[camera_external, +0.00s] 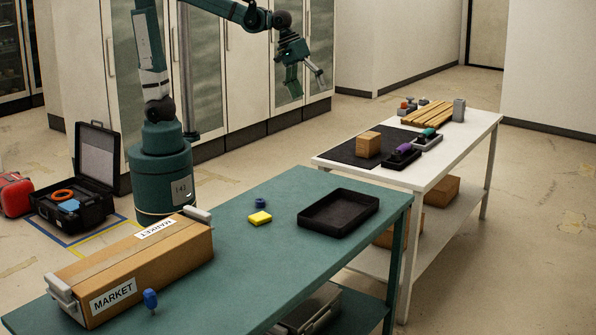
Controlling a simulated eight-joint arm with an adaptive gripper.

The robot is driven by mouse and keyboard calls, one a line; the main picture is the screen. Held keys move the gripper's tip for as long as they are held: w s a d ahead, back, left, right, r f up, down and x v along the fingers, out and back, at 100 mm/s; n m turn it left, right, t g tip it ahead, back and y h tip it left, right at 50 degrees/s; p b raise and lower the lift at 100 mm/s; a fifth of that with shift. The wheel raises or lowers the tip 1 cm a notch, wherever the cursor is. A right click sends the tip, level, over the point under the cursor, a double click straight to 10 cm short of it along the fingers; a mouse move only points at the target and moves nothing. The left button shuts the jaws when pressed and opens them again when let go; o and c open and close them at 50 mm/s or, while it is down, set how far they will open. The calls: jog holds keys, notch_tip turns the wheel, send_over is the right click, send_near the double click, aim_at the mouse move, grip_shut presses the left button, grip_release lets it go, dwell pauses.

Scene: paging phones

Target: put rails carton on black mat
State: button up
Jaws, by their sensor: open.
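A black mat (345,151) lies on the white table, with a small brown carton (368,145) standing on it. I cannot read any label on this carton. A long brown carton (135,265) marked "MARKET", with grey end pieces, lies on the green table. No label reading "rails" is legible, so I cannot tell which carton is the rails one. My gripper (307,84) is open and empty, raised in the air in front of the tall cabinets, away from both cartons.
The green table (290,195) holds a black tray (338,213), a yellow block (260,218) and small blue items. The white table (455,150) bears small trays, wooden slats (428,112) and a grey block. Brown boxes (440,190) sit underneath.

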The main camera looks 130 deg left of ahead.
jog(key=s+d+f+m+t, duration=0.1)
jog(key=s+d+f+m, duration=0.1)
jog(key=s+d+m, duration=0.5)
jog(key=s+d+f+m+t+h, duration=0.1)
jog(key=s+d+f+m, duration=0.2)
jog(key=s+d+m, duration=0.5)
jog(key=s+d, duration=0.4)
jog(key=d, duration=0.6)
jog(key=shift+d+t, duration=0.15)
jog(key=shift+t, duration=0.25)
